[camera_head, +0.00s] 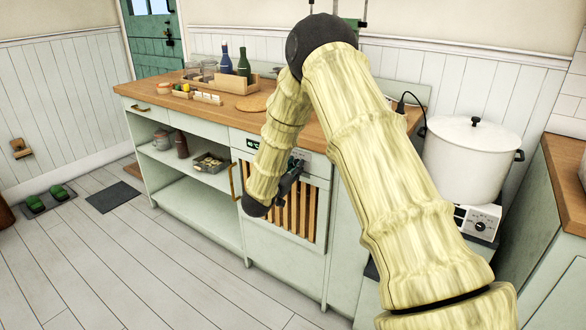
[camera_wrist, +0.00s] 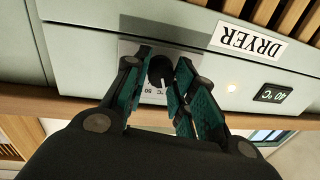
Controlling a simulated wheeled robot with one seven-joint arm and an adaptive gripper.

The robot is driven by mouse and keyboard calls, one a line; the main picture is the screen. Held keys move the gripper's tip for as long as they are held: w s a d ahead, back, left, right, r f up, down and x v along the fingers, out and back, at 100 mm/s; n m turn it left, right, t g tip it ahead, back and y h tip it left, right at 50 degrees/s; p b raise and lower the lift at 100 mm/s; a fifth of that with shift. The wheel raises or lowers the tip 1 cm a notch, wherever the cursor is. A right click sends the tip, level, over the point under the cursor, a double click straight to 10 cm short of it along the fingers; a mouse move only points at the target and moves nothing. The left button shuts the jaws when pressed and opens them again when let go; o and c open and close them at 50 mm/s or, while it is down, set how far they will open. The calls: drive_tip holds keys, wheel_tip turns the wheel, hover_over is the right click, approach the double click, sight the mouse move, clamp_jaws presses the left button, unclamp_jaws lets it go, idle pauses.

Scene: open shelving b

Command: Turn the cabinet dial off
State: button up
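The cabinet dial (camera_wrist: 161,71) is a small dark round knob on a light plate with printed numbers, on the pale green dryer cabinet front (camera_wrist: 85,55). In the wrist view my gripper (camera_wrist: 165,58) has its two teal-padded fingers apart, one on each side of the dial. The left finger is very close to the dial; I cannot tell if either finger touches it. A lit display reading 40 °C (camera_wrist: 273,94), a small glowing light (camera_wrist: 232,88) and a DRYER label (camera_wrist: 248,41) are beside it. In the head view my gripper (camera_head: 294,172) is at the cabinet front, partly behind my arm.
A wooden counter (camera_head: 140,92) with bottles and a tray is above. Wooden slats (camera_head: 305,215) and a handle (camera_head: 233,181) are below the panel. A white pot (camera_head: 465,160) stands on a cooker (camera_head: 480,222) at right. The floor (camera_head: 120,255) at left is mostly clear.

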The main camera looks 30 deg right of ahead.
drive_tip(key=shift+r+n+p, duration=0.1)
drive_tip(key=shift+n+p, duration=0.2)
drive_tip(key=shift+p, duration=0.15)
drive_tip(key=shift+r+n+p, duration=0.15)
drive_tip(key=shift+n+p, duration=0.35)
drive_tip(key=shift+p, duration=0.3)
drive_tip(key=n+p, duration=0.2)
drive_tip(key=p, duration=0.1)
drive_tip(key=shift+r, duration=0.1)
drive_tip(key=n+p, duration=0.2)
drive_tip(key=n+g+p, duration=0.1)
drive_tip(key=n+p, duration=0.1)
drive_tip(key=n, duration=0.1)
drive_tip(key=shift+f+y+p, duration=0.2)
drive_tip(key=shift+y+p, duration=0.1)
drive_tip(key=shift+w, duration=0.1)
drive_tip(key=o, duration=1.1)
drive_tip(key=shift+c, duration=0.2)
drive_tip(key=shift+a, duration=0.1)
